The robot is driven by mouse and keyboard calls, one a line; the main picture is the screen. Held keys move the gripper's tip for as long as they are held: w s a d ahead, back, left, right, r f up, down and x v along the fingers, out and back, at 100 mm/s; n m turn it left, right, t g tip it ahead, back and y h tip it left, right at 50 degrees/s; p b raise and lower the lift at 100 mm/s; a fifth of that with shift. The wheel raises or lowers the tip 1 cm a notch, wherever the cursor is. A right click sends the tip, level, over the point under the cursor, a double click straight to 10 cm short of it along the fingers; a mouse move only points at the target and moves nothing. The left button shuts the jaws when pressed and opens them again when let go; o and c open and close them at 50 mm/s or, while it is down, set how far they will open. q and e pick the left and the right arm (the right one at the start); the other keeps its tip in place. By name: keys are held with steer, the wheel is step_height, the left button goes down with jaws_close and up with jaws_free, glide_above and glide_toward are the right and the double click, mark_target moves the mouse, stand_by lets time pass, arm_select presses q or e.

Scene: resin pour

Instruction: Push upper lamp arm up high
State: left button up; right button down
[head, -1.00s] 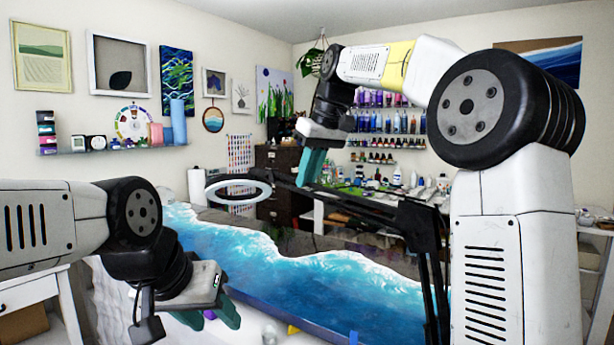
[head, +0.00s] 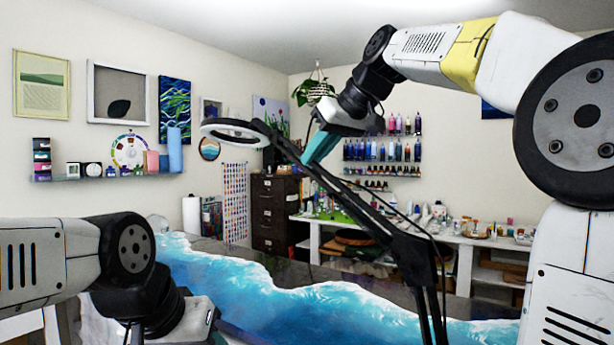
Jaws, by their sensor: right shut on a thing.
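The lamp has a white ring head (head: 235,132) and a black upper arm (head: 355,200) that slopes up to the left from its elbow. Its black lower arm (head: 430,300) rises from the bottom of the view at the right. My right gripper (head: 312,158), with teal fingers, reaches down from the upper right and is shut on the upper lamp arm near the ring head. The exact contact is partly hidden by the fingers. My left gripper is at the lower left; its wrist shows, but its fingers are out of sight.
A blue and white wave-patterned resin table (head: 290,300) lies below the lamp. A white workbench (head: 455,240) with bottles and jars stands behind. A dark drawer cabinet (head: 275,215) stands at the back. Open air surrounds the ring head, with framed pictures on the wall behind.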

steer(key=shift+s+d+r+t+y, duration=0.15)
steer(key=shift+s+d+r+t, duration=0.15)
steer(key=shift+r, duration=0.25)
steer(key=shift+s+d+r+t+y, duration=0.2)
steer(key=shift+s+r, duration=0.1)
steer(key=shift+r, duration=0.25)
steer(key=c, duration=1.5)
jaws_free()
steer(key=shift+o, duration=0.2)
steer(key=v, duration=0.7)
steer(key=shift+s+d+r, duration=0.2)
steer(key=shift+s+r, duration=0.05)
